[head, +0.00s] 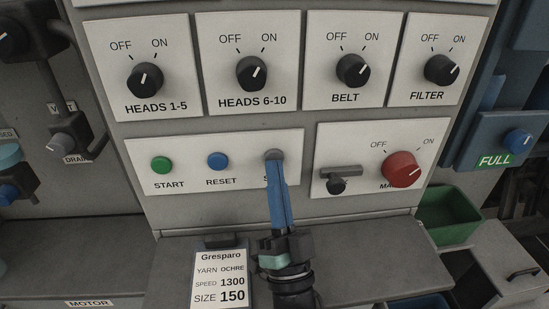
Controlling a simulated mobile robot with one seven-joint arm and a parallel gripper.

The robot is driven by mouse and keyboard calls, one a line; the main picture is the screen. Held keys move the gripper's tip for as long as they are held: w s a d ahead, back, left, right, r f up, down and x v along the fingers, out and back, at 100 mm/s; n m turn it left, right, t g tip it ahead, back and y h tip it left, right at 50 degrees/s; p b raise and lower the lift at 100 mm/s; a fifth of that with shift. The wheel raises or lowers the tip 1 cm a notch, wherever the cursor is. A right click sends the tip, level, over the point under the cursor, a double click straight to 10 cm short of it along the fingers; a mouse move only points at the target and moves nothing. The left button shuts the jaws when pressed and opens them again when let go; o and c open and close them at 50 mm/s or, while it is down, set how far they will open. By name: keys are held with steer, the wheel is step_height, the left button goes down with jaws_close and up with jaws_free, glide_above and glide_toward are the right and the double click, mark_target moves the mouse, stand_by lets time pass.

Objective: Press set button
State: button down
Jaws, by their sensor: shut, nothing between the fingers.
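The set button (274,155) is a grey round button on a white plate, at the right end of the row. Its label is mostly hidden behind my gripper; only an "S" shows. My gripper (275,163) is shut and empty, with its blue fingers pointing up at the button from below. The fingertips overlap the button's lower edge in the head view. I cannot tell whether they touch it or whether it is pushed in. The green start button (161,165) and the blue reset button (217,161) sit to its left on the same plate.
Black knobs for heads, belt (353,71) and filter (441,69) are above. A red main knob (401,169) and a black lever (338,181) are to the right. A Gresparo card (219,279) stands below at left. A green bin (447,217) is at lower right.

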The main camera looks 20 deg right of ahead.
steer(key=shift+w, duration=0.2)
steer(key=shift+w+r+b, duration=0.2)
steer(key=shift+b, duration=0.1)
stand_by(0.9)
steer(key=shift+s+f, duration=0.45)
steer(key=shift+f, duration=0.05)
steer(key=s, duration=0.1)
steer(key=s+a+p, duration=0.1)
steer(key=s, duration=0.3)
steer(key=shift+a+r, duration=0.1)
steer(key=shift+a, duration=0.15)
stand_by(0.3)
stand_by(0.6)
